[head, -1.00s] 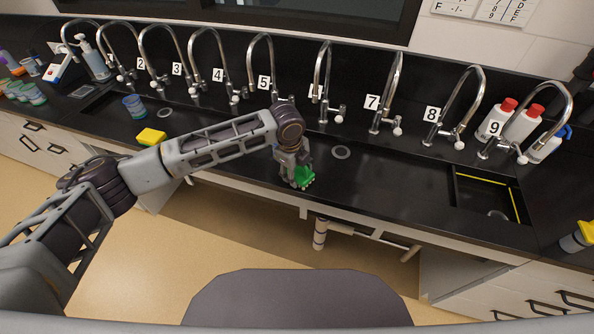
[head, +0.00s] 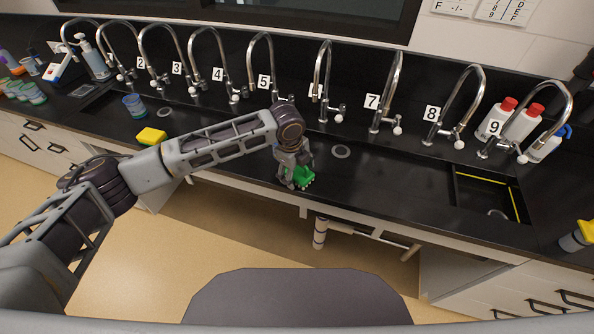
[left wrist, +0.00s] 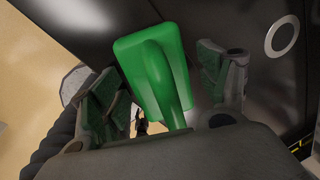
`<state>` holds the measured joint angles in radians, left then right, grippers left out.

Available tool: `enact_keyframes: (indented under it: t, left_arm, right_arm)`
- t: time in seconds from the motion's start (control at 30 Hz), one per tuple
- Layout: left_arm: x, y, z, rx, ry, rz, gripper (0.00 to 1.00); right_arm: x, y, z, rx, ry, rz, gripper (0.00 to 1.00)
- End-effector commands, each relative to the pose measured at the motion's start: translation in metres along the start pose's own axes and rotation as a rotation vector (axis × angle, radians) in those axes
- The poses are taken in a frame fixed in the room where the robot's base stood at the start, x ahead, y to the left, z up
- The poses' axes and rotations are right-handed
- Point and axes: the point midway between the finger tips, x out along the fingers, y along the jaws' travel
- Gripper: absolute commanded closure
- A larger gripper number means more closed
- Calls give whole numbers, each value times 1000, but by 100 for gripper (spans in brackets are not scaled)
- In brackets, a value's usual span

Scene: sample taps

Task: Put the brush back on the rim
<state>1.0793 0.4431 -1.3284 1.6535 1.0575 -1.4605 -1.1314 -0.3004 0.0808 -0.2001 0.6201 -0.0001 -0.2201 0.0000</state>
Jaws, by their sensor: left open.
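The green brush (head: 304,176) rests on the front rim (head: 350,190) of the black sink counter, near the middle of the head view. In the left wrist view the brush (left wrist: 150,72) shows its flat green block and raised handle. My left gripper (head: 292,184) is at the brush, pointing down. In the left wrist view its two fingers (left wrist: 165,90) stand apart on either side of the brush, with gaps visible beside the block. Part of the handle is hidden behind the gripper body. My right gripper is not in view.
A yellow sponge (head: 151,136) and a blue cup (head: 134,105) stand to the left. Numbered curved taps (head: 387,95) line the back. A round drain (head: 341,152) lies right of the gripper. A yellow-edged basin (head: 490,195) and red-capped bottles (head: 497,118) are at right.

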Motion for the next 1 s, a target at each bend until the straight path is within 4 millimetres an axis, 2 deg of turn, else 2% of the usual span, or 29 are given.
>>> enact_keyframes:
  t: [0.27, 0.8, 1.0]
  left_arm:
    - [-18, -1, 0, -1, -1, -1, 24]
    - [-94, -1, 0, 0, -1, -2, 24]
    - [-114, -1, 1, -1, -1, -1, 24]
  right_arm:
    - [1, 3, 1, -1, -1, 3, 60]
    - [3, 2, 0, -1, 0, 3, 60]
    - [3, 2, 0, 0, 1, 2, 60]
